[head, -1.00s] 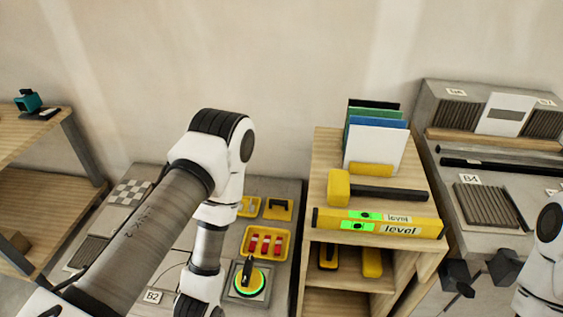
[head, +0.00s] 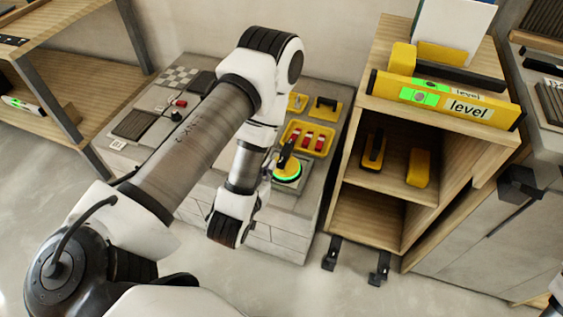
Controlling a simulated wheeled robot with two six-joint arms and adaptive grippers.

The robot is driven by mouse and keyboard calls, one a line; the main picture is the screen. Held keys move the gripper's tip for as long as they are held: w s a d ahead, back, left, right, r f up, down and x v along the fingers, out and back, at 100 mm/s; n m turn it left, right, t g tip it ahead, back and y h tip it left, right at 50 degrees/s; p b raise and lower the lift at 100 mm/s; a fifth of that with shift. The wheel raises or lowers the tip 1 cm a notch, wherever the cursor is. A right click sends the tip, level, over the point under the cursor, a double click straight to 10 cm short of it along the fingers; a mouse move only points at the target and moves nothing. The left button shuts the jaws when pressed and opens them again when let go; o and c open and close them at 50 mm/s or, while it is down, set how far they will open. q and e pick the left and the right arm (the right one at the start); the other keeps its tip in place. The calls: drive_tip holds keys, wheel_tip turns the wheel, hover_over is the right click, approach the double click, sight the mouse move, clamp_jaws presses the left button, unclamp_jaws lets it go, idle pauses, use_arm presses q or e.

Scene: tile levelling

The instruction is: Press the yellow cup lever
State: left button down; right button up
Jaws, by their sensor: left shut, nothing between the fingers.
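The yellow cup (head: 287,172), a round disc with a bright green ring, sits on a grey square plate on the workbench. A dark lever (head: 288,150) stands tilted up from it. My left arm comes in from the left and bends down beside the cup, on its left. My left gripper (head: 271,172) is shut and empty, mostly hidden behind my forearm and wrist, close to the cup's left side. I cannot tell whether it touches the cup. My right gripper is out of view; only a bit of white right arm shows at the lower right edge.
A yellow tray (head: 306,138) with red pieces lies just behind the cup. A wooden shelf (head: 357,208) stands close on the right, with a yellow level (head: 445,100) on top. A grey cabinet is further right. Bare floor lies in front of the bench.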

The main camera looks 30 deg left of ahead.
use_arm(q)
hover_over(282, 162)
wheel_tip(282, 162, down, 2)
drive_tip(key=shift+f+b, duration=0.25)
drive_tip(key=shift+b, duration=0.05)
wheel_tip(282, 162, down, 3)
drive_tip(key=shift+b, duration=0.4)
drive_tip(key=shift+s+f, duration=0.1)
drive_tip(key=shift+f, duration=0.4)
